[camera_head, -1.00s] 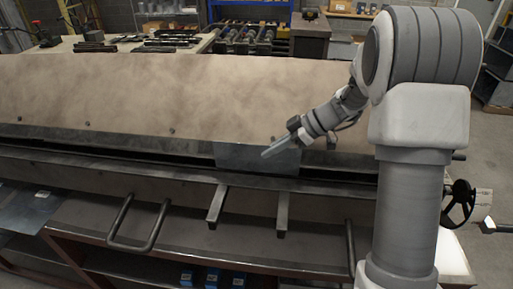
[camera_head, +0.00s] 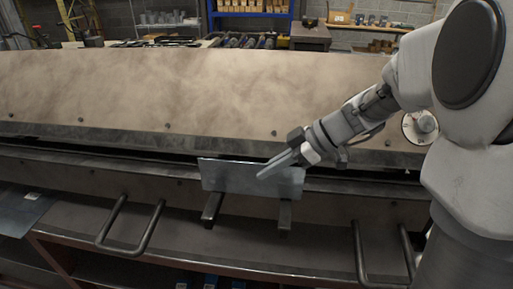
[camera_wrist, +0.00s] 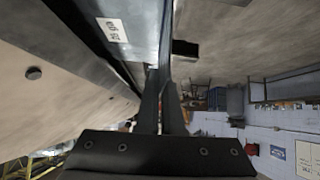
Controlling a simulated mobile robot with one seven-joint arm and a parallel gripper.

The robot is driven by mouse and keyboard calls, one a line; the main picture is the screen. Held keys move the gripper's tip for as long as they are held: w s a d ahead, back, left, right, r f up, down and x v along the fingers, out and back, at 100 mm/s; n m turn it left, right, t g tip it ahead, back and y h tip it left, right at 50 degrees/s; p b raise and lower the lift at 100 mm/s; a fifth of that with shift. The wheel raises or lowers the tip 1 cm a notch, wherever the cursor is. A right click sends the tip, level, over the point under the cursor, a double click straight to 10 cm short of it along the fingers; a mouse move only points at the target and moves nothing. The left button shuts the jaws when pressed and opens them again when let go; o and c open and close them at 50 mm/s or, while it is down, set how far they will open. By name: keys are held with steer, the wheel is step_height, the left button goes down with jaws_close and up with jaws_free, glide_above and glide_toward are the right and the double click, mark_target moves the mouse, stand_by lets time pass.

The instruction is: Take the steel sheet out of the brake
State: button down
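The steel sheet (camera_head: 228,179) is a small grey rectangle in the head view. It stands tilted in front of the brake (camera_head: 150,95), with its top edge clear of the dark slot and its lower edge by the two support arms. My gripper (camera_head: 270,170) reaches in from the right, its fingers shut on the sheet's right part. In the wrist view the fingers (camera_wrist: 163,85) close on the sheet (camera_wrist: 142,28), which bears a white "20 ga" label. The exact contact is partly hidden.
Two support arms (camera_head: 212,209) stick out below the sheet. A U-shaped handle (camera_head: 130,228) is at the left and another (camera_head: 383,258) at the right. A flat grey sheet (camera_head: 22,208) lies at the far left. A round dial (camera_head: 420,126) is at the right.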

steer(key=s+a+b, duration=0.1)
steer(key=s+b, duration=0.2)
steer(key=s, duration=0.4)
steer(key=shift+s+a, duration=0.2)
steer(key=shift+s, duration=0.05)
steer(key=shift+f+b, duration=0.15)
steer(key=shift+b, duration=0.2)
